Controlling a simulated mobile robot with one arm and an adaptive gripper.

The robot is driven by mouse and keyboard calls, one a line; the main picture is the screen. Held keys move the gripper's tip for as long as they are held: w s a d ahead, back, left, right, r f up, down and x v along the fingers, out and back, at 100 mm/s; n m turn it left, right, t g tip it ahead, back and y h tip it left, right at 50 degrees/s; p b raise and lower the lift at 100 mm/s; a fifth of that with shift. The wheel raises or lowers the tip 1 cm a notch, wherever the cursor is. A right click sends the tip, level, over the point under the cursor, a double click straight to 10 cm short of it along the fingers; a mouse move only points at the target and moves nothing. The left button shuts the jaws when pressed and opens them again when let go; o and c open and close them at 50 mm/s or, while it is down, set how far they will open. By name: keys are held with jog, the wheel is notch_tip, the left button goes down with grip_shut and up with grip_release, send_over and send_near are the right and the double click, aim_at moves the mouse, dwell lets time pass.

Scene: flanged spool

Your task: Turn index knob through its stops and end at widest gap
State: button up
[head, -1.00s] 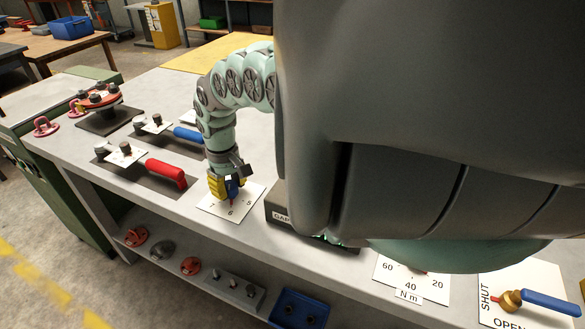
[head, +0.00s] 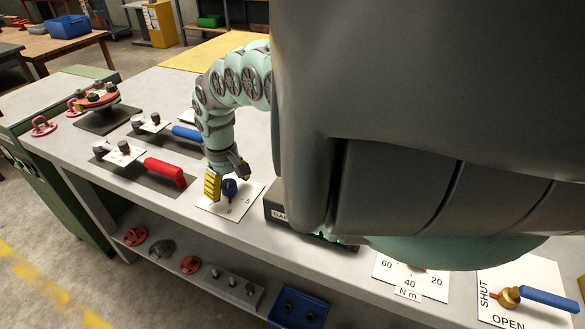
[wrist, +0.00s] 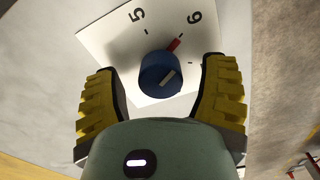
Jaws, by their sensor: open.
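The index knob (head: 229,187) is a round blue knob on a white dial plate (head: 238,211) on the bench. In the wrist view the knob (wrist: 159,74) has a short pale line on top and a red pointer (wrist: 175,45) aimed toward the 6. The 5 stands to the left of the 6 on the plate (wrist: 112,38) in that view. My gripper (head: 229,184) is open, with its yellow-padded fingers apart on either side of the knob. In the wrist view a gap shows between the right finger and the knob; the left finger is also apart from it.
A dark box (head: 280,213) with a partly hidden label stands right of the dial. Red (head: 164,171) and blue (head: 187,134) handles lie to the left. A torque dial (head: 410,277) and a blue-handled valve (head: 545,302) are at the right. My arm hides much of the bench.

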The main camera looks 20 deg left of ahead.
aim_at(229, 183)
notch_tip(229, 183, up, 12)
dwell(0.7)
jog(key=shift+d, duration=0.1)
dwell(0.3)
